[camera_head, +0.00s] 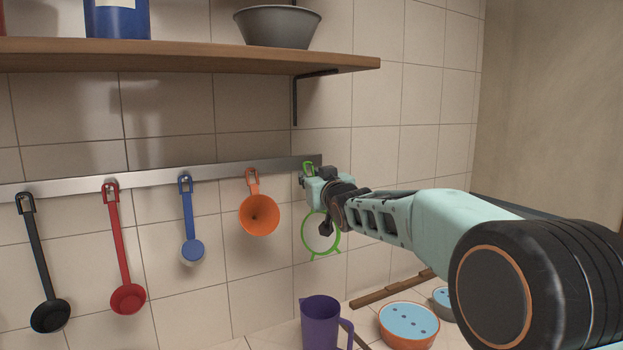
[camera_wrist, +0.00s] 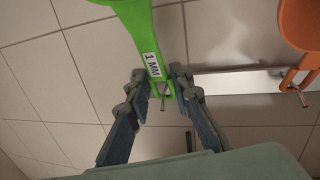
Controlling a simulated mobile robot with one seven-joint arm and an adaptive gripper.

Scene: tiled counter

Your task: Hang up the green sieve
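The green sieve (camera_head: 322,250) is against the tiled wall in the head view, ring down and handle up, at the right end of the metal rail (camera_head: 225,173). In the wrist view its green handle (camera_wrist: 140,30) bears a "1 MM" label, and its end loop has a small metal peg showing through it. My gripper (camera_head: 310,187) is at the upper handle. In the wrist view my gripper (camera_wrist: 160,75) has its fingers on either side of the handle end, with a gap visible at the right finger. My gripper hides part of the handle in the head view.
A wooden shelf (camera_head: 180,58) is above. A purple jug (camera_head: 320,322) and an orange bowl (camera_head: 408,335) stand below.

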